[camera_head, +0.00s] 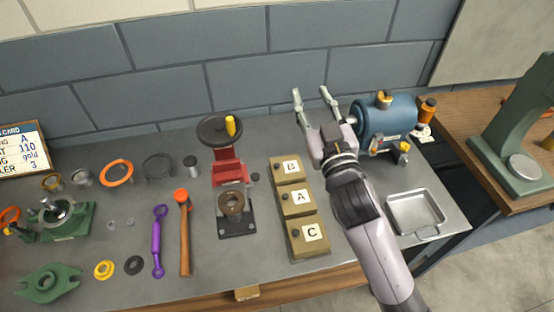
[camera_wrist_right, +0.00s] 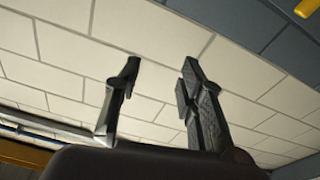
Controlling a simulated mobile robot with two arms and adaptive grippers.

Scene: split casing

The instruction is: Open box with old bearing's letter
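Three tan boxes stand in a column on the grey bench: box B (camera_head: 290,168) at the back, box A (camera_head: 298,198) in the middle, box C (camera_head: 309,236) at the front. Each has a white letter label and a dark knob, and all look closed. A card (camera_head: 22,147) at the far left shows the letter A and "110"; its left side is cut off. A dark ring-shaped part (camera_head: 232,204) sits in the press. My right gripper (camera_head: 314,93) is open and empty, raised behind and right of the boxes. My left gripper is not in view.
A blue motor (camera_head: 386,122) stands right of my right gripper. A metal tray (camera_head: 416,212) lies at the front right. The red press (camera_head: 228,168) is left of the boxes. A hammer (camera_head: 184,230), purple wrench (camera_head: 157,240) and several rings lie further left.

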